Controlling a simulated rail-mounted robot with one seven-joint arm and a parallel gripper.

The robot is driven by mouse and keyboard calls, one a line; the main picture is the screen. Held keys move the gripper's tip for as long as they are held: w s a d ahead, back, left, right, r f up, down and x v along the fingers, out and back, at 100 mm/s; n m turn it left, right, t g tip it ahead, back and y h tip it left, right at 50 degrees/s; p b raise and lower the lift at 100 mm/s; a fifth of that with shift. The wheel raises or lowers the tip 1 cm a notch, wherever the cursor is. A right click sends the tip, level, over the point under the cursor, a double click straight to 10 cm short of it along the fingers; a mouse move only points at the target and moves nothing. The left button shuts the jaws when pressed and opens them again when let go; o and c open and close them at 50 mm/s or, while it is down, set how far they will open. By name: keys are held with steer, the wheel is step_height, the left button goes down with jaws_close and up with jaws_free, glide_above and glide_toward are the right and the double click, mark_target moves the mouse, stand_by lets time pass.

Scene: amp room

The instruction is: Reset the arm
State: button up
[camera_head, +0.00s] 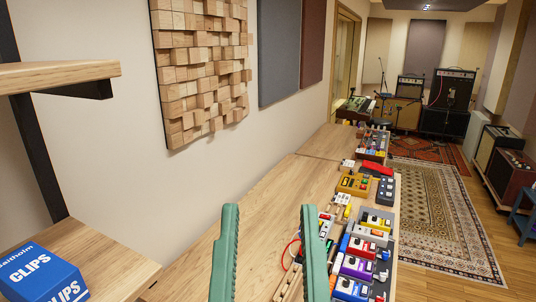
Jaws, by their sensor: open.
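My gripper (270,248) shows at the bottom centre of the head view. Its two green fingers point up and away, with a wide gap between them. The rest of my arm is out of the frame.
A long wooden bench (268,203) runs along the left wall, with several effect pedals (357,265) at its right edge, close to my right finger. A wooden shelf (85,256) at lower left holds a blue clips box (40,274).

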step_height(320, 180, up, 35)
steer(key=p, duration=3)
steer(key=shift+w+a, duration=0.15)
steer(key=shift+a, duration=0.05)
steer(key=shift+f, duration=0.15)
